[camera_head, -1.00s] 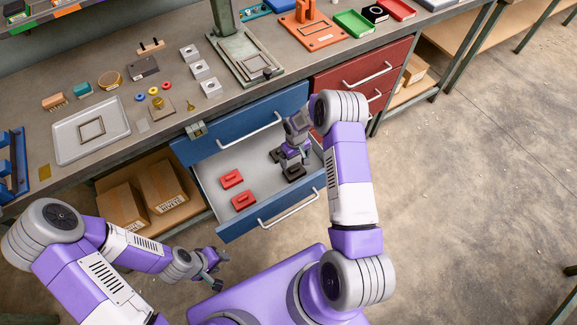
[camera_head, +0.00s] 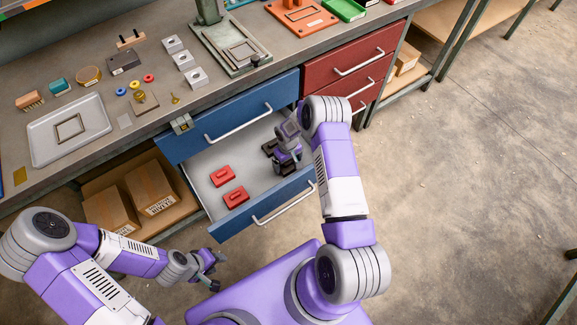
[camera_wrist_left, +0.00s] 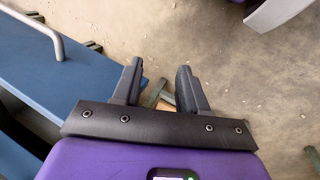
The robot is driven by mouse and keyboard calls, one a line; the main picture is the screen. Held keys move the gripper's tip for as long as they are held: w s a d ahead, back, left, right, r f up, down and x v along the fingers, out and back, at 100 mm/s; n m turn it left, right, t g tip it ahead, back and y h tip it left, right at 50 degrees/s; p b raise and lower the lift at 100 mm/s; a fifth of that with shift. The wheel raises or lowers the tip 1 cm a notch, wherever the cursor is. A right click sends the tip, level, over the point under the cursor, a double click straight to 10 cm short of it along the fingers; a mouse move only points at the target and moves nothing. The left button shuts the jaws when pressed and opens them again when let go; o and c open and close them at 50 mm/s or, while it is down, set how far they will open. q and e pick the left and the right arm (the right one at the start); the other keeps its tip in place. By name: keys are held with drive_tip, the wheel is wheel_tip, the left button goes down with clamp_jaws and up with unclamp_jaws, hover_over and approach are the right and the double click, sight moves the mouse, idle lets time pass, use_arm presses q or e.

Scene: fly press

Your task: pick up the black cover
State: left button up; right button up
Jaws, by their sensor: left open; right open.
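The open blue drawer (camera_head: 207,200) holds dark pieces that look like black covers: one (camera_head: 269,147) beside my right gripper and one (camera_head: 289,172) partly hidden beneath it. My right gripper (camera_head: 287,163) is open, pointing down into the right part of the drawer, close over the dark pieces. I cannot tell whether it touches them. My left gripper (camera_head: 213,270) is open and empty in front of the drawer.
Two red covers (camera_head: 222,176) (camera_head: 236,197) lie in the drawer's left part. The bench (camera_head: 95,170) above carries a grey tray (camera_head: 40,150), metal blocks and a press (camera_head: 225,45). Red drawers (camera_head: 350,60) are to the right. Cardboard boxes (camera_head: 150,187) sit below the bench.

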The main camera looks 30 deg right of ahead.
drive_tip(key=c, duration=0.8)
drive_tip(key=shift+r, duration=0.15)
